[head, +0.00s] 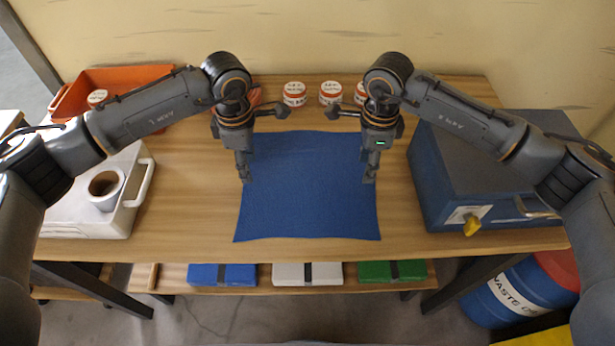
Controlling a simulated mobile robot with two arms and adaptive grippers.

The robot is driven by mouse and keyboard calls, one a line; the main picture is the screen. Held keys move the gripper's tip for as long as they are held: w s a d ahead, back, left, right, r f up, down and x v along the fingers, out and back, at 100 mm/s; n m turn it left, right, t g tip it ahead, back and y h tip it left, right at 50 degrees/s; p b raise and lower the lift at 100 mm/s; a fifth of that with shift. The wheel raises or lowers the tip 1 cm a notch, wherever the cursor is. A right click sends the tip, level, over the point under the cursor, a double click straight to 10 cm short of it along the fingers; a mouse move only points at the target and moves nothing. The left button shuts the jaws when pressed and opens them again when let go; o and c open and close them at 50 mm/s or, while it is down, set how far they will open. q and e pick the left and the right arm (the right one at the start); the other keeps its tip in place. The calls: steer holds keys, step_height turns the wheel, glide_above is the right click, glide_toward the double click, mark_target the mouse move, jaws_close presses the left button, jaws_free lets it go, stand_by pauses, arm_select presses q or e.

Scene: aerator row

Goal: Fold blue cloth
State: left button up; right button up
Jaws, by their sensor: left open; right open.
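The blue cloth (308,200) lies spread out flat on the wooden table (185,195), roughly rectangular with slightly wavy edges. My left gripper (246,180) is open and points down over the cloth's left edge, about midway along it. My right gripper (370,181) is open and points down over the cloth's right edge at a similar height in the picture. I cannot tell whether either fingertip touches the cloth. The cloth's far corners are partly hidden behind the grippers.
Several white jars with red bands, one of them here (294,93), stand behind the cloth. A blue box (470,165) stands at the right. Bare table lies in between.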

arm_select(q)
step_height(320, 180, down, 2)
steer(key=shift+w+f, duration=0.15)
steer(key=shift+f, duration=0.1)
arm_select(e)
step_height(320, 180, down, 2)
steer(key=shift+w+f, duration=0.15)
steer(key=shift+f, duration=0.1)
arm_select(q)
steer(key=shift+f, duration=0.5)
arm_select(e)
steer(key=shift+f, duration=0.5)
arm_select(q)
steer(key=shift+f, duration=0.25)
arm_select(e)
steer(key=shift+f, duration=0.25)
arm_select(q)
steer(key=shift+r, duration=0.1)
steer(key=c, duration=0.5)
arm_select(e)
steer(key=shift+r, duration=0.1)
steer(key=c, duration=0.5)
arm_select(q)
jaws_close()
arm_select(e)
jaws_close()
